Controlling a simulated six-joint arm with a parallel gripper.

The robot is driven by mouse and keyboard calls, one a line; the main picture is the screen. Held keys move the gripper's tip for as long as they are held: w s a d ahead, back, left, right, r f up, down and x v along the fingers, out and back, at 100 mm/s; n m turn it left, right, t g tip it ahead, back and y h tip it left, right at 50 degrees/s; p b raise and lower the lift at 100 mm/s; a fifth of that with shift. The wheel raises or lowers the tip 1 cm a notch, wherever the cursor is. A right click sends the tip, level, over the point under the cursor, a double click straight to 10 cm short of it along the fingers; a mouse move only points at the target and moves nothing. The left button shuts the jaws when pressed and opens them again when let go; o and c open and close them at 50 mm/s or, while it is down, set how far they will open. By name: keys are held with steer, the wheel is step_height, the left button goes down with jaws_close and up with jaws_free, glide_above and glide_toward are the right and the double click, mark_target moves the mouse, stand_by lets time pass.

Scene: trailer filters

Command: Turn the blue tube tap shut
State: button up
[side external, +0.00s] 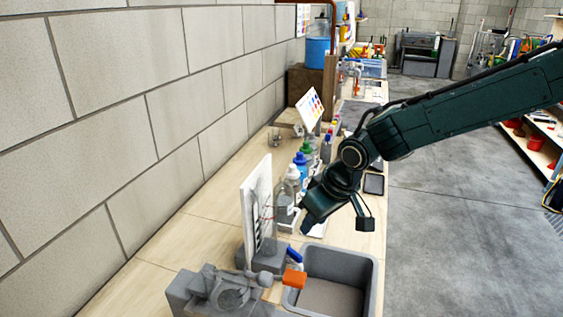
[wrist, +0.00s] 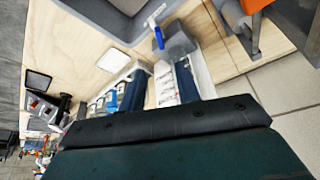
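The blue tap handle (side external: 294,255) sits on a grey block (side external: 262,254) beside the grey basin, low in the side external view. In the wrist view the blue handle (wrist: 158,38) is near the top middle, against the grey block (wrist: 178,42). My gripper (side external: 309,222) hangs above the bench, behind and above the handle and apart from it. In the wrist view the two dark blue fingers of my gripper (wrist: 160,82) stand apart with nothing held between them. The tube at the tap is too small to make out.
The grey basin (side external: 371,290) is at the bench's front edge. An orange handle (side external: 294,279) on a grey fitting is in front of the tap. A white upright panel (side external: 256,207) and several bottles (side external: 300,170) stand close left of my gripper. A dark tablet (side external: 373,184) lies behind.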

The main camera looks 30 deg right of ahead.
mark_target(294, 252)
steer(key=shift+f, duration=0.1)
steer(key=shift+x, duration=6.85)
steer(key=shift+w, duration=0.1)
jaws_close()
